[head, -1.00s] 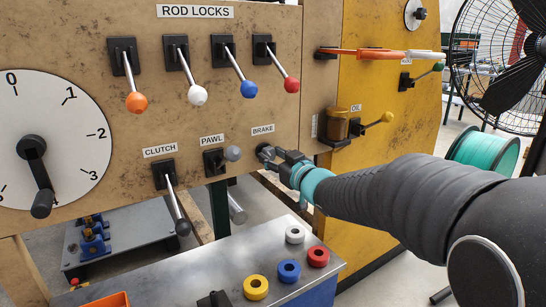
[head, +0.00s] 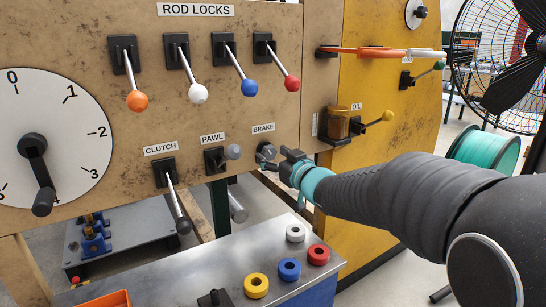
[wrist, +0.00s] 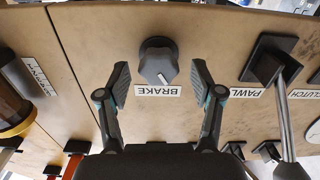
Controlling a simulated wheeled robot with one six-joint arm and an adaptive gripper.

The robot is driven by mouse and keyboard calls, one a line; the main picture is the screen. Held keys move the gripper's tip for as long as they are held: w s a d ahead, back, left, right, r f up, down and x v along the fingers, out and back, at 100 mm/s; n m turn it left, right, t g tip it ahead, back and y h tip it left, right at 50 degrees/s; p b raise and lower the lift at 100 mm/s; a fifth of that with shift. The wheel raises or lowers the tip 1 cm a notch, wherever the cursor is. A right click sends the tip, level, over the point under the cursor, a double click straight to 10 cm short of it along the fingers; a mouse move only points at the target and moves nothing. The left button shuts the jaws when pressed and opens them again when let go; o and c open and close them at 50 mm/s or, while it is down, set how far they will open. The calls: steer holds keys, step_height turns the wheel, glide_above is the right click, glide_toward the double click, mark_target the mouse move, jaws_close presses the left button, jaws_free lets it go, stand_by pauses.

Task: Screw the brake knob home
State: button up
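In the head view the knob (head: 266,151) shows just left of my gripper (head: 284,155). In the wrist view my gripper (wrist: 160,80) is open, with one finger on each side of the knob and a clear gap on both sides. The fingers do not touch the knob. How far the knob stands off the panel cannot be told.
The pawl lever (head: 232,152) and clutch lever (head: 178,205) stick out left of the knob. The oil cup (head: 337,124) and yellow-knobbed oil lever (head: 386,117) are to the right. A metal bench (head: 215,270) with colored rings lies below.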

steer(key=v, duration=1.2)
steer(key=s+d+f+m+g+h, duration=0.4)
steer(key=d+f+m+h, duration=0.1)
steer(key=d+f+h, duration=0.8)
steer(key=s+a+m+g+y, duration=0.1)
steer(key=s+g, duration=0.4)
steer(key=s, duration=1.7)
steer(key=shift+s+a+m+y, duration=0.25)
steer(key=shift+m+y, duration=0.55)
steer(key=shift+y, duration=0.2)
